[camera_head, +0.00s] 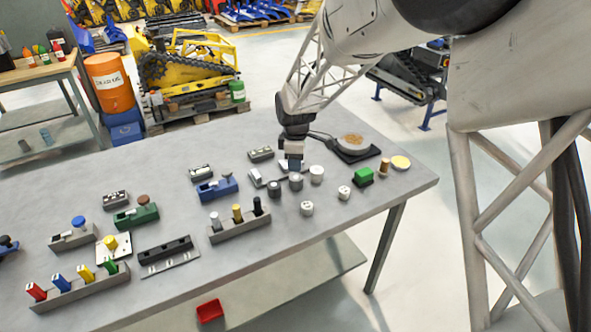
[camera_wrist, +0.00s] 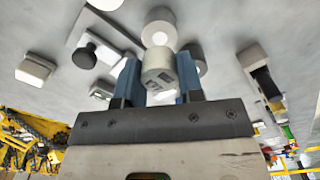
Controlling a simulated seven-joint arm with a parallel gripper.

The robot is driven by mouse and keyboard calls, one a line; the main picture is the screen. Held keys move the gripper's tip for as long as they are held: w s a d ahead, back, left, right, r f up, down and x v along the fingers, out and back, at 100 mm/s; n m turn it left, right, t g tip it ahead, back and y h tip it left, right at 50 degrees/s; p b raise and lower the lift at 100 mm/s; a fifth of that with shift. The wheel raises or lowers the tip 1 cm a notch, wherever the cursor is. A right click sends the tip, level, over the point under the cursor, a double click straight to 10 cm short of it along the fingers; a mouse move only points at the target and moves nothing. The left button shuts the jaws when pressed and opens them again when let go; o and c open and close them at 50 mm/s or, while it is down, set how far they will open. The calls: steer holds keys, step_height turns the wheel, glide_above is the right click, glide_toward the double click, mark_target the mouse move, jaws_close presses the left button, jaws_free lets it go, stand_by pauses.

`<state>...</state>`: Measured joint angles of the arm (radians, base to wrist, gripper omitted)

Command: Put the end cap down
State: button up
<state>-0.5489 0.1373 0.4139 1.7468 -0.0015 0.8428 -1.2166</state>
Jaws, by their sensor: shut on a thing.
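My gripper (camera_head: 293,163) is over the right part of the grey table, just above a group of small grey and white cylinders. In the wrist view its two blue fingers (camera_wrist: 158,82) are shut on a pale grey, short cylindrical piece, which I take to be the end cap (camera_wrist: 158,66). It has dark marks on its side. In the head view the fingers largely hide it. I cannot tell whether its underside touches anything. A white cylinder (camera_wrist: 159,24) stands just beyond it in the wrist view; in the head view cylinders (camera_head: 296,181) stand below the fingers.
More cylinders (camera_head: 316,174) (camera_head: 307,208) stand close by. A green block (camera_head: 363,174), a wooden peg (camera_head: 384,168) and a black device with a round top (camera_head: 355,149) are to the right. A grey peg holder (camera_head: 240,227) and blue fixture (camera_head: 217,189) are left.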

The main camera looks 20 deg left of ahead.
steer(key=shift+f, duration=1.65)
steer(key=shift+f, duration=0.15)
steer(key=o, duration=0.9)
steer(key=shift+r, duration=0.2)
steer(key=shift+r, duration=5.95)
